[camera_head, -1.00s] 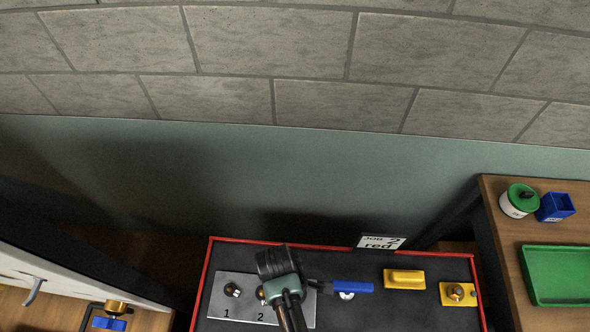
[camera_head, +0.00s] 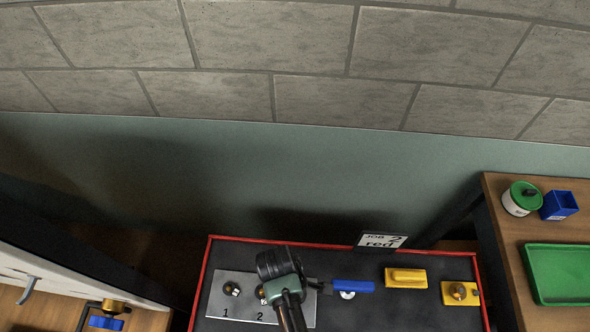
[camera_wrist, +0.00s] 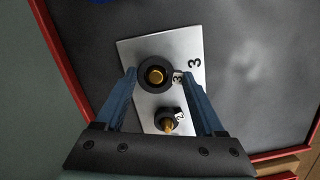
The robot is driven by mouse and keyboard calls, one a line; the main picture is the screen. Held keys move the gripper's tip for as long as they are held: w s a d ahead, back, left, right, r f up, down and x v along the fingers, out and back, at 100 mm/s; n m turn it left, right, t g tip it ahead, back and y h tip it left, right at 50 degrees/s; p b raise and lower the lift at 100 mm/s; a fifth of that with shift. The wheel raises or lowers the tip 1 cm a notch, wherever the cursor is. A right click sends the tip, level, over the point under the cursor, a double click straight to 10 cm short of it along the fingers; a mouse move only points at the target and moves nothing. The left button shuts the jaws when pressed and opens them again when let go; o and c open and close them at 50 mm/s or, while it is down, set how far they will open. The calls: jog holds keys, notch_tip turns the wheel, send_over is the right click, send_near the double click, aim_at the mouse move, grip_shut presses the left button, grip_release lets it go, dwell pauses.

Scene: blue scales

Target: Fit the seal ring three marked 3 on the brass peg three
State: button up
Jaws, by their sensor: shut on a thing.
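My gripper (camera_wrist: 158,75) is shut on the black seal ring three (camera_wrist: 143,81), with one blue finger on each side of it. A small white tag with a 3 is on the ring's right side in the wrist view. The round top of brass peg three (camera_wrist: 155,76) shows inside the ring's hole. The ring looks around the peg from above; I cannot tell how low it sits. The silver plate (camera_wrist: 189,48) carries a printed 3 beside this peg. In the head view my gripper (camera_head: 282,285) and wrist hide the ring and peg three.
Peg two (camera_wrist: 168,127) has a black ring with a 2 tag at its base. Peg one (camera_head: 232,289) stands left on the plate. A blue-handled tool (camera_head: 352,286), a yellow block (camera_head: 405,278) and a yellow fixture (camera_head: 460,293) lie to the right. The red rim (camera_head: 330,242) edges the board.

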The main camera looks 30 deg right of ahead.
jog(key=shift+f+b, duration=0.5)
jog(key=shift+f, duration=0.25)
jog(key=o, duration=1.3)
